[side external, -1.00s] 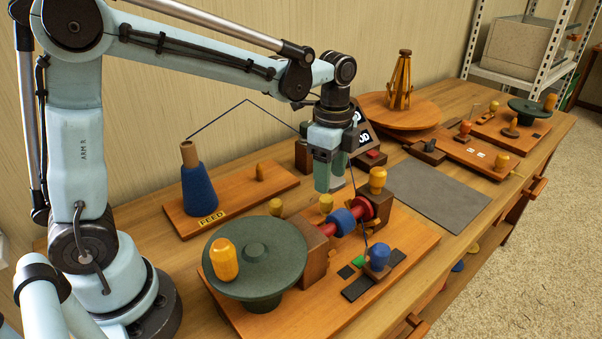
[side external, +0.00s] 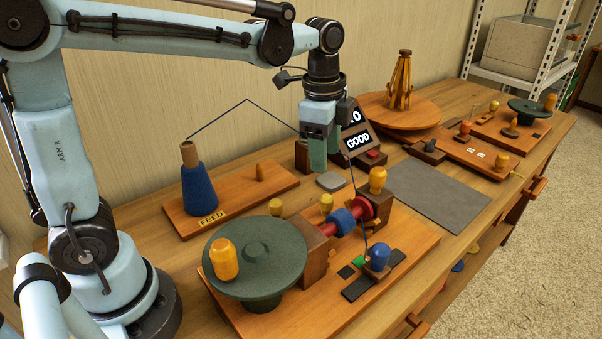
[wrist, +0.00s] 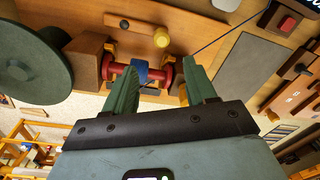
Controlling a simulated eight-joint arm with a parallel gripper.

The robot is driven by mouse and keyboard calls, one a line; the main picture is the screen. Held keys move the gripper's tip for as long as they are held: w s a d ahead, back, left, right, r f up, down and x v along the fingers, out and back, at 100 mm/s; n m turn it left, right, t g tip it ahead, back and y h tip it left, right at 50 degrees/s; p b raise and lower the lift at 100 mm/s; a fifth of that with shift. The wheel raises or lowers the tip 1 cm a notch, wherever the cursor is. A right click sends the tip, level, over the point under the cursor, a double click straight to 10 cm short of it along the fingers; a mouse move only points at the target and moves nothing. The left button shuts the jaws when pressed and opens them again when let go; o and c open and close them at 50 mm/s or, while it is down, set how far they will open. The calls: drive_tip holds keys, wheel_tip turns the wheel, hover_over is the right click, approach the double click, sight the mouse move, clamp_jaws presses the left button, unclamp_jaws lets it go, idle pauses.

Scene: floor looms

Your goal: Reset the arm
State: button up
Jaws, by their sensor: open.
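My gripper (side external: 318,150) hangs from the wrist with its fingers pointing down, above the bench behind the winding fixture. In the wrist view the two green fingers of my gripper (wrist: 164,88) stand apart with nothing held between them. Below it is the winder: a red spool (side external: 365,211) with a blue band of thread (side external: 342,221), a green crank disc (side external: 256,256) with a yellow knob (side external: 223,259), and a blue-knobbed slider (side external: 378,257). The spool also shows in the wrist view (wrist: 166,72).
A blue feed cone (side external: 200,188) stands on a wooden base at left, its thread running to the winder. A grey mat (side external: 437,194) lies bare at right. A wooden turntable (side external: 420,113) is farther back.

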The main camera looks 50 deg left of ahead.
drive_tip(key=s+a+f+n+t, duration=0.3)
drive_tip(key=s+n+t, duration=0.3)
drive_tip(key=s+n, duration=0.4)
drive_tip(key=shift+n, duration=1.5)
